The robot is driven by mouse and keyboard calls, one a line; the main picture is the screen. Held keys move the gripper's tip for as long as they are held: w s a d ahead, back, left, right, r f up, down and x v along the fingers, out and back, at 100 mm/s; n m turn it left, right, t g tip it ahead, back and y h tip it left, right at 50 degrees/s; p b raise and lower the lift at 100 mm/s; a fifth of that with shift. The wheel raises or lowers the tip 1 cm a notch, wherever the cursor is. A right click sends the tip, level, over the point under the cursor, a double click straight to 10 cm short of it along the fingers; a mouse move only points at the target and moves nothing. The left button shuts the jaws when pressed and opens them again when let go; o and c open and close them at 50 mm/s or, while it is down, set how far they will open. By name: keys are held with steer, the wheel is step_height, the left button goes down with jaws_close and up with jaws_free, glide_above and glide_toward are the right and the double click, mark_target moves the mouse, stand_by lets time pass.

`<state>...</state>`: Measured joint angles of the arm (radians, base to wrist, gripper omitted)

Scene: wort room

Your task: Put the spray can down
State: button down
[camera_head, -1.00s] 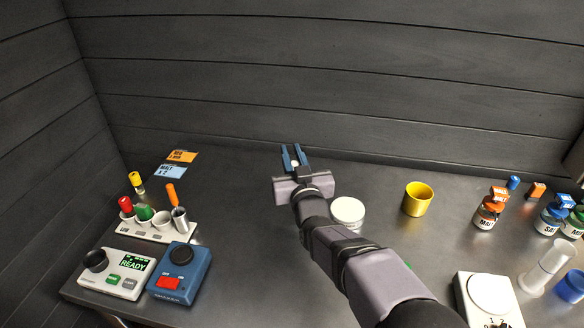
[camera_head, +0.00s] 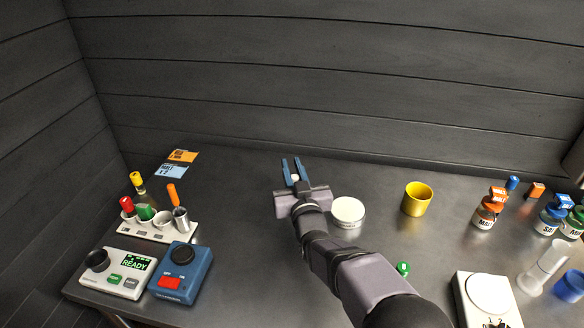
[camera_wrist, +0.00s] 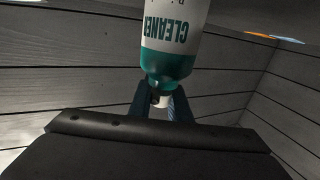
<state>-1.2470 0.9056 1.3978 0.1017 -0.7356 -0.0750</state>
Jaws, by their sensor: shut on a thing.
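The spray can (camera_wrist: 172,50), with a white label reading CLEANER and a teal lower band in the picture, shows in the wrist view. My gripper (camera_head: 292,169) is shut on its narrow top end. The wrist picture looks inverted, with the bench (camera_wrist: 100,6) along its top edge, so the can's body points toward the bench. I cannot tell whether the can's base touches the bench.
A white-lidded round tin (camera_head: 348,211) stands close right of my gripper, with a yellow cup (camera_head: 417,198) beyond it. A tube rack (camera_head: 158,226) and a blue device (camera_head: 178,274) stand at left. A green cap (camera_head: 403,268) lies beside my arm. Bench left of my gripper is clear.

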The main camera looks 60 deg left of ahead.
steer(key=c, duration=1.6)
jaws_free()
steer(key=shift+c, duration=0.2)
steer(key=b+v, duration=0.2)
steer(key=v, duration=1)
